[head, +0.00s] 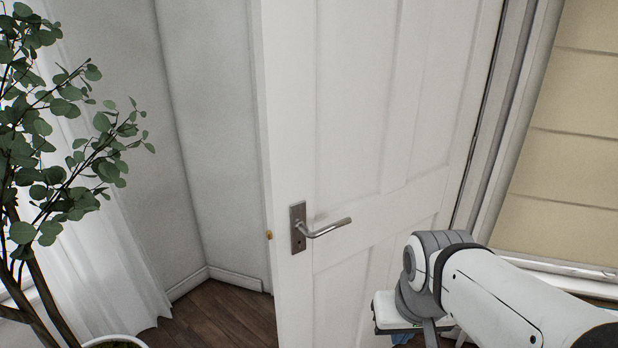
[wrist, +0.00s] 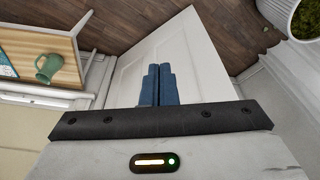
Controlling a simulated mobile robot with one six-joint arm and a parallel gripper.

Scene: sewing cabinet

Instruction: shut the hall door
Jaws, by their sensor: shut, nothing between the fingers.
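The white panelled hall door (head: 355,120) stands open in the head view. Its free edge, with a brass latch, is on the left and its hinged side is on the right by the frame (head: 497,120). A metal lever handle (head: 325,228) is on the face towards me. My gripper (wrist: 157,84) shows blue fingers shut together, with nothing between them. In the wrist view they lie in front of the white door (wrist: 190,60); I cannot tell whether they touch it. In the head view my arm hides most of the gripper, low and right of the handle.
A leafy plant (head: 60,130) stands at the left by a sheer curtain (head: 105,240). Bare wooden floor (head: 225,310) shows left of the door. A beige blind (head: 570,130) hangs at the right. The wrist view shows a green jug (wrist: 48,68) on a wooden surface.

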